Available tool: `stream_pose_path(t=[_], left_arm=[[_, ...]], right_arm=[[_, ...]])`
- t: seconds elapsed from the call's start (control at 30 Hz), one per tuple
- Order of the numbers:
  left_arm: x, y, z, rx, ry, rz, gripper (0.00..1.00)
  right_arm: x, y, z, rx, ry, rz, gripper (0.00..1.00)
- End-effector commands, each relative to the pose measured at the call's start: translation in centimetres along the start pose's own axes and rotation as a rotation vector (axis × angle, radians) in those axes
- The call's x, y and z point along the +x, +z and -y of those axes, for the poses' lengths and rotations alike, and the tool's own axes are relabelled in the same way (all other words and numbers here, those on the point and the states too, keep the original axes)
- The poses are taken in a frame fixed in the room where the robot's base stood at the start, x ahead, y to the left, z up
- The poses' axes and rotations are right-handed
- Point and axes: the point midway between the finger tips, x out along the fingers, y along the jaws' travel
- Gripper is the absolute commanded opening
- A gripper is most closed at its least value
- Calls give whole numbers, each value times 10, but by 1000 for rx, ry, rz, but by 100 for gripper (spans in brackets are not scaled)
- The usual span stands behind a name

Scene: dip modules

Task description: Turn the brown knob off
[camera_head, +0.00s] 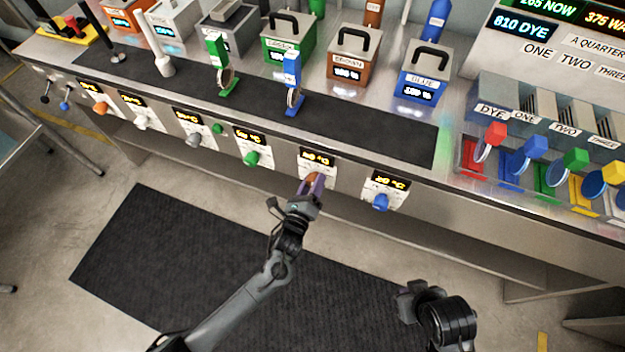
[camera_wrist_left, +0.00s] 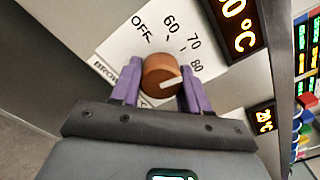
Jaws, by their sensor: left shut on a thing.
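The brown knob (camera_wrist_left: 160,74) sits on a white dial plate (camera_wrist_left: 115,48) printed OFF, 60, 70 and 80. Its white pointer line is on the right side, toward the 80 end and away from OFF. My left gripper (camera_wrist_left: 160,92) has its purple fingers on either side of the knob and is shut on it. In the head view my left gripper (camera_head: 313,184) reaches the brown knob's panel (camera_head: 318,160) on the bench front and mostly covers the knob. My right gripper (camera_head: 415,298) hangs at the lower right, away from the bench; its fingers are unclear.
A blue knob (camera_head: 381,202) is to the right of the brown one and a green knob (camera_head: 252,158) to the left. The brown tank (camera_head: 353,52) stands on the bench above. Open floor with a dark mat (camera_head: 150,260) lies in front.

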Motion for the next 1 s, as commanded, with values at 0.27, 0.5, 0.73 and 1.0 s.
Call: stream_pose_path(t=[0.27,0.5,0.73,1.0], left_arm=[[-1,-2,0,-264,7,-6,15],[-1,-2,1,-493,7,-5,15],[-2,-2,1,-712,7,-5,14],[-1,-1,2,-968,7,-4,13]], right_arm=[[-12,-4,1,5,-4,-1,0],[-19,-7,1,9,-7,-2,0],[-25,-8,1,9,-7,-1,0],[-30,-10,0,6,-5,-1,0]])
